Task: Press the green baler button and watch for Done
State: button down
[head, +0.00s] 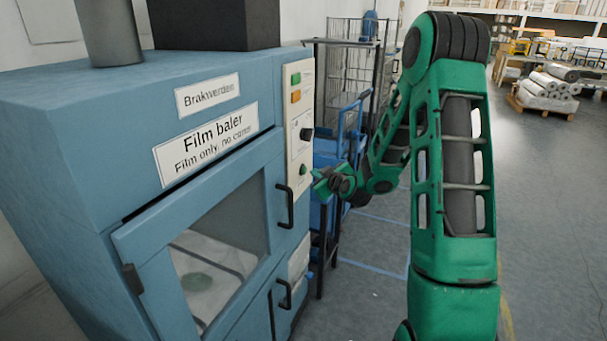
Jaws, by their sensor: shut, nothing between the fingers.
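The blue film baler (75,135) stands at the left, with a cream control panel (291,120) on its right front edge. The green button (303,170) is low on that panel, below a black knob (307,133). A green indicator (295,78) and an orange one (295,96) are at the top; any wording on them is too small to read. My gripper (316,177) is shut and empty, just right of the green button. I cannot tell whether it touches the button. The baler door (160,240) looks closed, with pale film behind its window.
A black door handle (285,206) sticks out just below and left of my gripper. A wire cage trolley (350,65) and a blue cart (330,150) stand close behind my arm. Wrapped rolls (550,85) lie on a pallet at the back right. The floor at the right is clear.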

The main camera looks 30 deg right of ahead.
jog(key=shift+w+a, duration=0.15)
dwell(0.4)
jog(key=shift+w+a, duration=0.1)
jog(key=shift+w, duration=0.05)
